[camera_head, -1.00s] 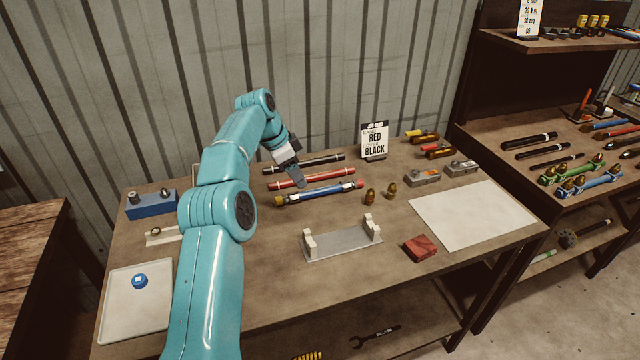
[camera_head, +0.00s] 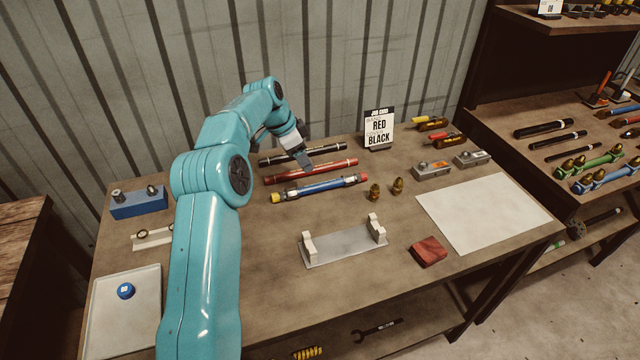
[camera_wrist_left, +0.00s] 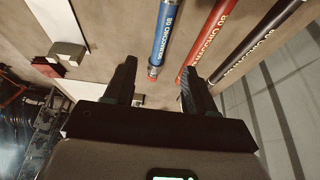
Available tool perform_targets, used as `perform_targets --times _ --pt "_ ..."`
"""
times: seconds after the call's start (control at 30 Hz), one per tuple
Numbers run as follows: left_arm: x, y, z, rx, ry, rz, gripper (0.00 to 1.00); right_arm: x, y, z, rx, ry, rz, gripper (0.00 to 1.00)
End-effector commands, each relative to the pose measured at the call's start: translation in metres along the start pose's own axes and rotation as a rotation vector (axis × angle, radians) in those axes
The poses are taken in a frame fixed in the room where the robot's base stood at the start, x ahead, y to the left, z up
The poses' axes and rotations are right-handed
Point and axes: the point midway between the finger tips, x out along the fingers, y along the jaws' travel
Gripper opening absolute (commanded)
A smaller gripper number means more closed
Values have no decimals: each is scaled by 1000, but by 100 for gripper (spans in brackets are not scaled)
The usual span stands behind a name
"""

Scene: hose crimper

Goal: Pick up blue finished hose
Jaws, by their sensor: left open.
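The blue hose (camera_head: 322,189) has fittings at both ends and lies on the workbench, nearest of three parallel hoses. It also shows in the left wrist view (camera_wrist_left: 165,30), its near end between the lines of my two fingers. My left gripper (camera_head: 305,160) is over the hoses, near the red hose (camera_head: 310,171) and behind the blue one. In the left wrist view, my left gripper (camera_wrist_left: 155,80) is open, with nothing between its fingers. My right gripper is not in view.
A black hose (camera_head: 300,152) lies behind the red one. A job card (camera_head: 378,129) stands at the back. Two brass fittings (camera_head: 375,193) stand right of the blue hose. A grey cradle (camera_head: 343,245) with white posts sits in front. A white sheet (camera_head: 482,212) lies right.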

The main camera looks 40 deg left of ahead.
Motion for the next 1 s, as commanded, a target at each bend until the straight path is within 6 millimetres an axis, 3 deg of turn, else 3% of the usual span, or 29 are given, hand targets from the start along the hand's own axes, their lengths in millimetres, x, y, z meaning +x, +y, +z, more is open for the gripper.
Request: perform_targets --times 0.2,0.47,0.7,1.0 --pt "47 3 0 0 -2 6 55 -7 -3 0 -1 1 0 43" --pt "71 2 -1 0 -3 7 55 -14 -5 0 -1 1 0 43" --pt "108 -2 0 0 -3 6 55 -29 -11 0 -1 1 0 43" --pt "118 -4 1 0 -2 4 55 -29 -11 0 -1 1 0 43"
